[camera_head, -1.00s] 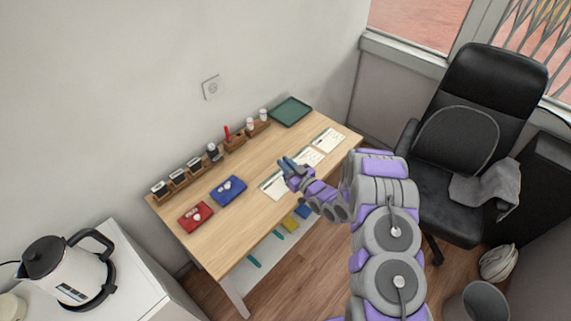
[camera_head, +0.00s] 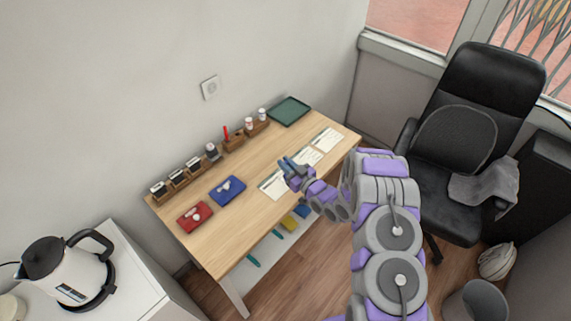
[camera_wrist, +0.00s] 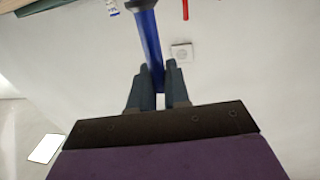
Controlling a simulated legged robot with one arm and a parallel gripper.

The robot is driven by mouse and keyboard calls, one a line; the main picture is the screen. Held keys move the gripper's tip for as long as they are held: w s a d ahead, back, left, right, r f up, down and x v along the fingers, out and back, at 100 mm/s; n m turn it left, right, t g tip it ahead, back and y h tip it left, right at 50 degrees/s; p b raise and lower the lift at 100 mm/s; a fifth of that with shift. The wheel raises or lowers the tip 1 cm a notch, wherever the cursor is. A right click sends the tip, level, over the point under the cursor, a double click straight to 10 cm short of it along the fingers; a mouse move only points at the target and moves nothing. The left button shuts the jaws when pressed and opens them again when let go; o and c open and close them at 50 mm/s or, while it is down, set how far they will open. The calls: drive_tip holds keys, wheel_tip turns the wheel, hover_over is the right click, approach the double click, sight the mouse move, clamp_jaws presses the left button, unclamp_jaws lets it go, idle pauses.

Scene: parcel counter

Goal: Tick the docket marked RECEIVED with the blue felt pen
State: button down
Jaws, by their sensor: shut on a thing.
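My gripper (camera_head: 284,162) is over the desk, in front of the row of dockets. In the wrist view its two dark fingers (camera_wrist: 158,88) are shut on the blue felt pen (camera_wrist: 148,45), which extends beyond the fingertips. Three paper dockets lie in a row on the desk: a near one (camera_head: 272,185), a middle one (camera_head: 313,157) partly hidden by my gripper, and a far one (camera_head: 328,140). Their print is too small to read, so I cannot tell which is marked RECEIVED. I cannot tell whether the pen touches paper.
On the wooden desk (camera_head: 215,238) are a red pad (camera_head: 190,220), a blue pad (camera_head: 225,194) and a green tray (camera_head: 289,111). Wooden holders with stamps, jars and a red pen (camera_head: 226,132) line the wall. A black chair (camera_head: 455,140) stands to the right.

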drive_tip(key=shift+w+a, duration=0.2)
drive_tip(key=shift+w, duration=0.45)
idle(1.0)
drive_tip(key=shift+r+p, duration=1)
drive_tip(key=shift+r, duration=2)
